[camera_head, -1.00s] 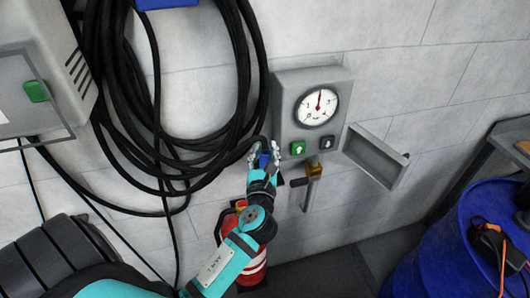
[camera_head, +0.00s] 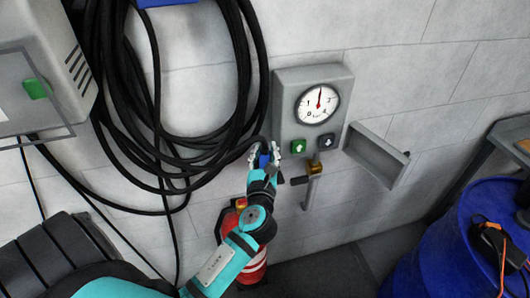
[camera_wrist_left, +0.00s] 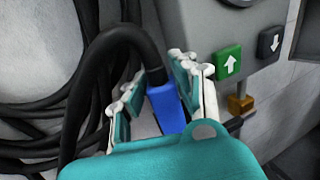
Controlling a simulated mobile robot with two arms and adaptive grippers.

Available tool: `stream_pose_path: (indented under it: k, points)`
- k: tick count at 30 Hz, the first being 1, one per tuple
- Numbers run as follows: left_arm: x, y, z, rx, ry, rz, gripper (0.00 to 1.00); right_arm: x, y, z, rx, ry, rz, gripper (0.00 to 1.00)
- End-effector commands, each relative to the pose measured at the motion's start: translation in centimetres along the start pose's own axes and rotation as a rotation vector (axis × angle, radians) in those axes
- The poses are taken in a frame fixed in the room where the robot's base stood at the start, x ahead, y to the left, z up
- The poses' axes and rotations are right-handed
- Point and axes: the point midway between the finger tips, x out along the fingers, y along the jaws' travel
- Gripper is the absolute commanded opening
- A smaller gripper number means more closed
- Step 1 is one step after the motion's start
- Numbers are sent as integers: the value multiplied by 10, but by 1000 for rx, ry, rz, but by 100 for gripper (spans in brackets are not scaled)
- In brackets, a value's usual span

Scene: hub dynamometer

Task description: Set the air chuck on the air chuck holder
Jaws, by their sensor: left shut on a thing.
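The air chuck (camera_head: 264,161) is a small blue piece with a black hose bending out of its top; it shows larger in the left wrist view (camera_wrist_left: 165,107). My left gripper (camera_head: 266,152) has its pale fingers on both sides of the chuck, shut on it. The gripper is in front of the wall, just left of the grey gauge box's lower corner. A grey open tray (camera_head: 377,155) on the wall right of the box may be the air chuck holder; I cannot tell for sure. It appears empty. My right gripper is not in view.
The gauge box (camera_head: 285,105) has a dial, a green button (camera_head: 298,146) and a dark button (camera_head: 326,141). A brass fitting (camera_head: 314,168) hangs below. Coiled black hose (camera_head: 245,75) is to the left, a red extinguisher (camera_head: 253,266) below, a blue barrel (camera_head: 455,240) at right.

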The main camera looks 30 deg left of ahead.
Motion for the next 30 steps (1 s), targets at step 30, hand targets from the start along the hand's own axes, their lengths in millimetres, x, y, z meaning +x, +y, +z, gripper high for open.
stream_pose_path:
  k: [30]
  points:
    - [-34,0,-5,0,3,0,36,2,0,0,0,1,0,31]
